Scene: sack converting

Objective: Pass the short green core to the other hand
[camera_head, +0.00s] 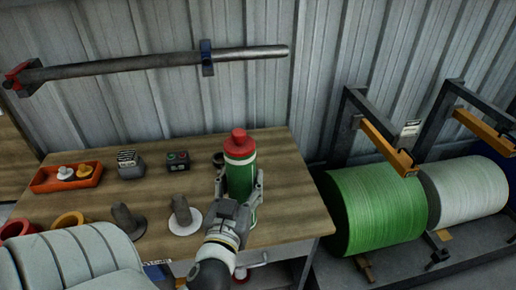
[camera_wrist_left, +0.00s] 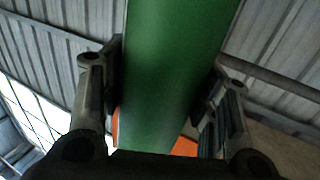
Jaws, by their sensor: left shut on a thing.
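In the left wrist view the green surface (camera_wrist_left: 175,75) fills the space between the two fingers (camera_wrist_left: 165,100). The cylinder's lower end is partly hidden by the gripper, so I cannot tell whether it touches the table. My right gripper is not in view.
The table (camera_head: 285,185) holds an orange tray (camera_head: 38,188), small dark boxes (camera_head: 178,158) and two grey pegs on round bases (camera_head: 184,214). A yellow ring (camera_head: 67,220) and a pale ribbed shape (camera_head: 85,262) are at front left. A large green roll (camera_head: 375,210) stands right of the table.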

